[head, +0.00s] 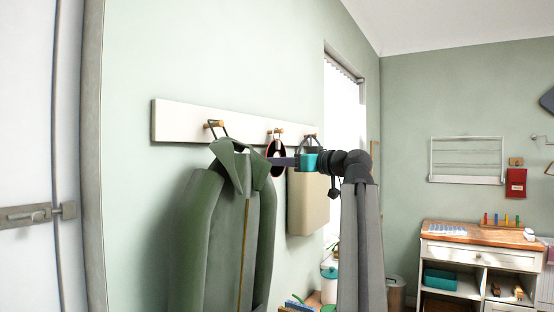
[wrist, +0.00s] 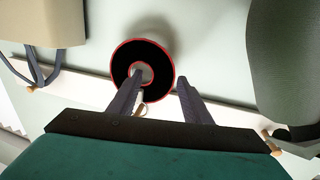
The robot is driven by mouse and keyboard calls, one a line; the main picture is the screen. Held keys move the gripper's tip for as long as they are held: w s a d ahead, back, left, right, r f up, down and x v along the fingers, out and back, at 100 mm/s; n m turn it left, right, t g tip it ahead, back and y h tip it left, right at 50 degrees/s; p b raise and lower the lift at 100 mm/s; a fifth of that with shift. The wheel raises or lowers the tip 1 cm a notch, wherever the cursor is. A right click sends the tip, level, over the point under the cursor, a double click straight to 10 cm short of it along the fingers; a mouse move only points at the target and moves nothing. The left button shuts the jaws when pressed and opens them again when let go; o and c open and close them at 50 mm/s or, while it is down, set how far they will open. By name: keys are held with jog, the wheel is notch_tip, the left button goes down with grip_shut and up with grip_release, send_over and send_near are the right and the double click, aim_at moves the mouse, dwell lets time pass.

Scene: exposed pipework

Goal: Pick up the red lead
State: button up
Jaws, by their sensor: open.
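The red lead (head: 269,148) is a coiled black ring with a red edge, hanging from a middle wooden peg on the white rail (head: 180,121). In the wrist view the lead (wrist: 146,49) faces me, with a pale hole in its middle. My gripper (head: 273,161) is open in front of it. In the wrist view my gripper (wrist: 160,76) has its left fingertip over the lead's hole and its right fingertip just outside the right edge. I cannot tell how deep the fingers reach or whether they touch it.
A green coat (head: 229,225) hangs left of the lead, close to my gripper. A beige bag (head: 309,201) hangs on its right; in the wrist view these sides are swapped. A window is beyond the bag. A wooden-topped cabinet (head: 480,234) stands far right.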

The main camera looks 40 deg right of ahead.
jog(key=shift+w+a+p, duration=0.15)
jog(key=shift+w+p, duration=0.65)
jog(key=shift+w, duration=1.8)
jog(key=c, duration=1.1)
